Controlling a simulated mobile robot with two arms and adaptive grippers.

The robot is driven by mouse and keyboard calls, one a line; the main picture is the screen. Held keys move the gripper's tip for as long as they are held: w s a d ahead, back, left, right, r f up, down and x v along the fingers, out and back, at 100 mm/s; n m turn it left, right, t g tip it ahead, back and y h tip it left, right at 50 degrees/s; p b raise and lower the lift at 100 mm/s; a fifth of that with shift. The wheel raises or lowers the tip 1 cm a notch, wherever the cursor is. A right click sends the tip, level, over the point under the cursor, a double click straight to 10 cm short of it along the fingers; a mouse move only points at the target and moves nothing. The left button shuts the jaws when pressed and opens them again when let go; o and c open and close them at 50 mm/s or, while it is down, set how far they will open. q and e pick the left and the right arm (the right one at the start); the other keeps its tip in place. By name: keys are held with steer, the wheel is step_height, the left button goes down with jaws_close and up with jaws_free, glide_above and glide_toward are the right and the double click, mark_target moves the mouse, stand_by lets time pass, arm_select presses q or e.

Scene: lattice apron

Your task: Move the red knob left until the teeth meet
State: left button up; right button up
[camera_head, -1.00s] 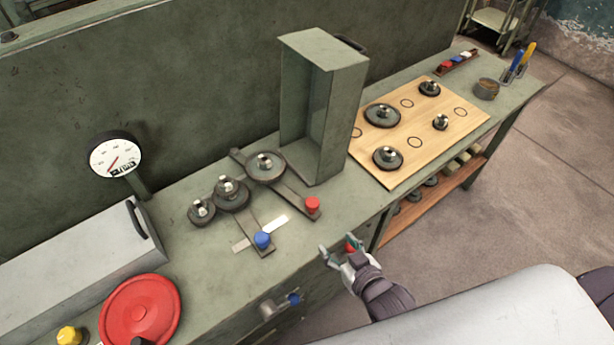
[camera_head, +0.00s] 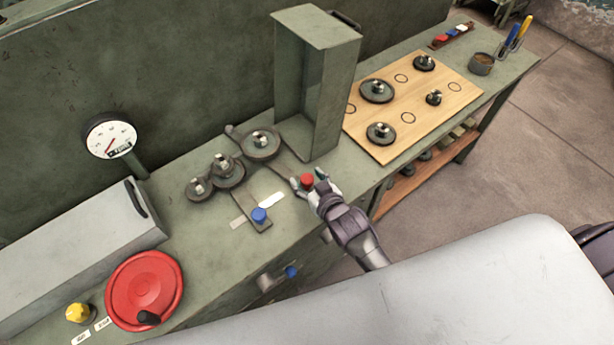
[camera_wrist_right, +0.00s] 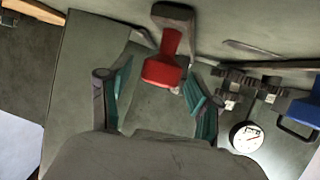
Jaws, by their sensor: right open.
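The red knob (camera_head: 307,181) sits on the near end of a dark swing arm on the green bench. The far part of that arm carries a large gear (camera_head: 262,143). A middle gear (camera_head: 226,170) and a small gear (camera_head: 199,188) stand to its left; whether the large gear's teeth touch the middle gear's is too small to tell. My right gripper (camera_head: 311,188) is open, with a finger on each side of the red knob. In the right wrist view the knob (camera_wrist_right: 164,66) shows between and beyond the parted fingers (camera_wrist_right: 158,92). My left gripper is not in view.
A blue knob (camera_head: 259,215) on another arm stands left of the red one. A tall open green housing (camera_head: 317,85) rises close behind. A wooden board (camera_head: 413,107) with gears lies right. A red handwheel (camera_head: 145,290) and a gauge (camera_head: 110,137) are at left.

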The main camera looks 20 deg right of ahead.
steer(key=shift+w+f, duration=0.15)
steer(key=shift+w, duration=0.15)
jaws_close()
stand_by(0.3)
